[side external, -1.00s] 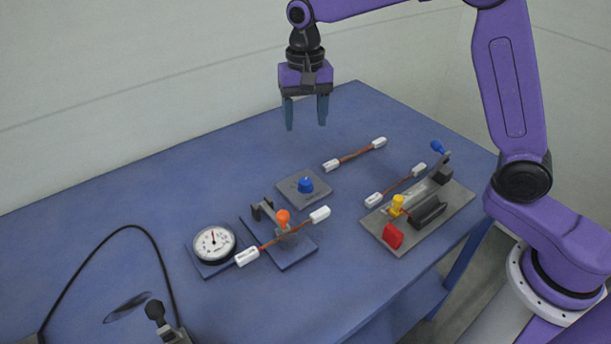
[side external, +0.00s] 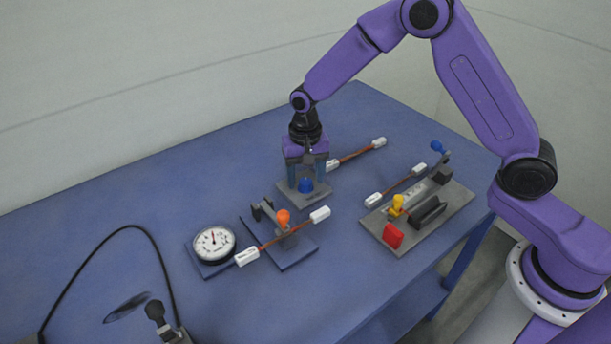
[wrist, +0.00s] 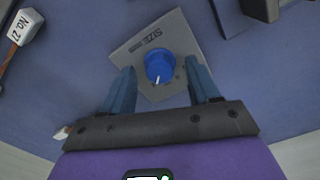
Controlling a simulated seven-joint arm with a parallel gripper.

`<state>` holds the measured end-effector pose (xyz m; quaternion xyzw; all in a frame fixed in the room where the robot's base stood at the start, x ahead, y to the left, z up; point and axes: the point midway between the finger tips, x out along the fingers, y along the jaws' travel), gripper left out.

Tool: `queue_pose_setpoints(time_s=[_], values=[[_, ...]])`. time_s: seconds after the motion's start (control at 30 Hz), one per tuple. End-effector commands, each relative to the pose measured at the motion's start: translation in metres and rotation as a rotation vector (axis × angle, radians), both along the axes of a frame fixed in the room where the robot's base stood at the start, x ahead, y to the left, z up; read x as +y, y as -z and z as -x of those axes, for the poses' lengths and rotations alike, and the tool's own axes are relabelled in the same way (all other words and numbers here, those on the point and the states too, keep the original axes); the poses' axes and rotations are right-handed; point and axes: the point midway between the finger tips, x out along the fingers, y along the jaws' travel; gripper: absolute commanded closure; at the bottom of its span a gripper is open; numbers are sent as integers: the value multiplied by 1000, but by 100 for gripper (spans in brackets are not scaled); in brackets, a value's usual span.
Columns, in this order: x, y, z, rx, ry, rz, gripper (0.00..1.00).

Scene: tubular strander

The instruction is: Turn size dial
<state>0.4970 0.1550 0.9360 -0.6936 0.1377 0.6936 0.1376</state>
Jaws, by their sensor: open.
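The size dial is a blue round knob (side external: 306,185) on a grey square plate (side external: 318,197) lying on the blue table. In the wrist view the knob (wrist: 160,66) has a white pointer mark on its lower edge, and the plate (wrist: 180,29) reads "SIZE". My gripper (side external: 306,172) points down over the dial. In the wrist view its two blue fingers (wrist: 164,85) are apart, one on each lower side of the knob, with visible gaps. Whether the fingertips reach down to the knob's height is unclear.
A copper strand with white end blocks (side external: 352,156) lies just behind the plate. An orange-handled fixture (side external: 283,218) holding another strand stands in front, beside a round gauge (side external: 214,243). A grey base with yellow, red and blue handles (side external: 420,215) is at right.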

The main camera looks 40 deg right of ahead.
Motion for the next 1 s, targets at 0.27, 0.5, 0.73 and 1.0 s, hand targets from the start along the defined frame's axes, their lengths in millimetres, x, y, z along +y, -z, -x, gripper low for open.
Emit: queue_pose_setpoints(time_s=[0.27,0.5,0.73,1.0], values=[[0,5,0,-1,1,-1,39],[0,5,0,0,1,0,85],[0,5,0,0,-4,-1,95],[0,5,0,0,-87,-1,95]])
